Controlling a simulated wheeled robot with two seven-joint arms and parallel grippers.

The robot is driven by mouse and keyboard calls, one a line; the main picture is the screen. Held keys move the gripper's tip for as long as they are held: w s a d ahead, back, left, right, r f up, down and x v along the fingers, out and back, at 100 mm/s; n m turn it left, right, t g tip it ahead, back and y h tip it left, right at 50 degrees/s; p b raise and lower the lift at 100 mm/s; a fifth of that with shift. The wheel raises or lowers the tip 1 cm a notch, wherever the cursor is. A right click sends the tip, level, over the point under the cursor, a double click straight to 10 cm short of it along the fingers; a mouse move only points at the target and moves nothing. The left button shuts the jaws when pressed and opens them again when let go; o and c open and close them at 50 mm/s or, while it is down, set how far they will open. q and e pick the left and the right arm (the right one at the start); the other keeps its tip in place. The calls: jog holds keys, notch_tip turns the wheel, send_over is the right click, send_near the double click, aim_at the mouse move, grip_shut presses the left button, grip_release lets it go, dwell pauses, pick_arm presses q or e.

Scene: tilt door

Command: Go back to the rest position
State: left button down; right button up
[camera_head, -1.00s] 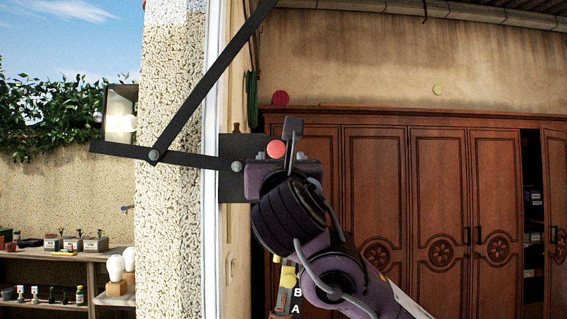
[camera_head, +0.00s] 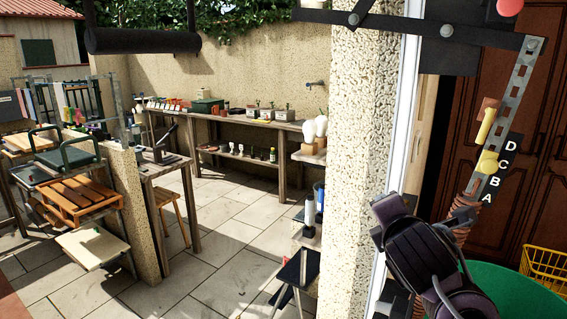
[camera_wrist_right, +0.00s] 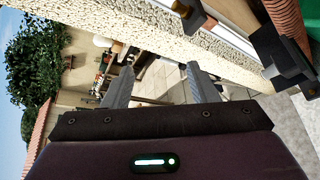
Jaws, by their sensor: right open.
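My right arm shows at the lower right of the head view, beside the stone pillar (camera_head: 352,150). Its gripper is mostly hidden behind its own wrist there. In the right wrist view my right gripper (camera_wrist_right: 160,82) has its two fingers wide apart with nothing between them. Black linkage bars (camera_head: 440,30) with round pivots cross the top of the head view, and a red knob (camera_head: 510,6) shows at the top edge. The gripper is well below both and apart from them. My left gripper is not in view.
A perforated metal strip (camera_head: 515,90) with a yellow pointer and letter labels (camera_head: 498,165) hangs near my right arm. A green tub (camera_head: 515,290) and yellow basket (camera_head: 545,268) stand at lower right. Shelves and benches (camera_head: 225,125) fill the left. The paved floor (camera_head: 215,250) is open.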

jog(key=s+a+f+m+g+y, duration=0.1)
jog(key=s+f+m+g, duration=0.25)
jog(key=f, duration=0.65)
jog(key=s+a+f+m+g+y, duration=0.1)
jog(key=s+a+f+m+g, duration=0.1)
jog(key=s+f+m, duration=0.5)
jog(key=s+d+f+m+g+y, duration=0.15)
jog(key=s+f+m+g, duration=0.45)
jog(key=s+f+m, duration=0.75)
jog(key=s+f+n, duration=0.3)
jog(key=f+n, duration=0.1)
jog(key=f, duration=2.7)
jog(key=s+d+f+g, duration=0.1)
jog(key=s+d+f, duration=0.1)
jog(key=s+f, duration=0.8)
jog(key=s+d+f+g, duration=0.1)
jog(key=s+d+f, duration=0.1)
jog(key=s+f, duration=0.7)
jog(key=shift+s+d+f+h, duration=0.15)
jog(key=shift+s+f+h, duration=0.2)
jog(key=shift+s, duration=0.3)
